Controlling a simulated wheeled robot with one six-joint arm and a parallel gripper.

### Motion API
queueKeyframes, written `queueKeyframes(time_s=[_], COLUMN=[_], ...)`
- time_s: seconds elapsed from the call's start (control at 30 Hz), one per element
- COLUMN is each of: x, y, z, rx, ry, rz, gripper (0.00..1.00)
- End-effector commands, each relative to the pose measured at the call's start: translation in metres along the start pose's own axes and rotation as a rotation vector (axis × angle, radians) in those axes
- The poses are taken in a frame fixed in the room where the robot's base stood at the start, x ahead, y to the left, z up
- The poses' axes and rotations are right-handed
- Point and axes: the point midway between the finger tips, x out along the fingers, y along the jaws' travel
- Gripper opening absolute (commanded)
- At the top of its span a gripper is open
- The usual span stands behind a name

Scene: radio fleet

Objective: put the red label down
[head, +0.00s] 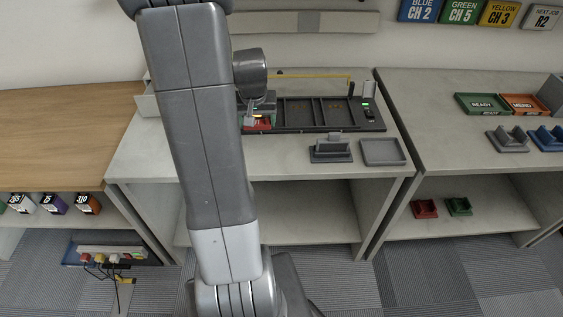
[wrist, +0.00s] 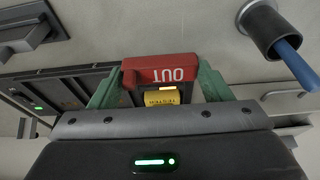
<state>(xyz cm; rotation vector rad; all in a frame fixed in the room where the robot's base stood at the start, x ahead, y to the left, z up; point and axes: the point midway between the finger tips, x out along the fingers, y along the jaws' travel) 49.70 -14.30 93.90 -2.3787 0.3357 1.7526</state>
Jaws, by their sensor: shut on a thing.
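The red label (wrist: 162,70), marked OUT and upside down in the wrist view, is between the green fingertips of my gripper (wrist: 158,82). My gripper is shut on it. In the head view my arm covers much of this area; only a small part of the red label (head: 257,127) shows at the left end of the dark compartment tray (head: 320,129). I cannot tell whether the label touches the tray. A yellow label (wrist: 161,98) with unreadable print shows just below the red one in the wrist view.
A grey stand (head: 331,150) and a shallow grey tray (head: 383,152) are in front of the compartment tray. A dark cup with a blue stick (wrist: 292,60) is at the wrist view's right. Green READY (head: 482,103) and orange MEND (head: 525,103) trays are on the right bench.

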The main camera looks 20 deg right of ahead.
Motion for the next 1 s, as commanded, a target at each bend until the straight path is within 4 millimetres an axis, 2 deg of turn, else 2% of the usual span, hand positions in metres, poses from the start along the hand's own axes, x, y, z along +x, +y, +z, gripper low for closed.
queueKeyframes(time_s=[0.07, 0.33, 0.57, 0.7, 0.83, 1.0], x=[0.005, 0.049, 0.067, 0.086, 0.095, 0.097], y=[0.001, 0.001, 0.001, 0.001, 0.001, 0.001], z=[0.004, 0.019, 0.024, 0.03, 0.033, 0.033], rx=[-0.001, -0.001, -0.002, -0.002, -0.001, -0.002], ry=[-0.001, -0.005, -0.002, -0.004, -0.001, 0.001], rz=[0.0, -0.001, -0.001, -0.001, -0.001, -0.002], gripper=[0.5, 0.5, 0.5, 0.5, 0.5, 0.5])
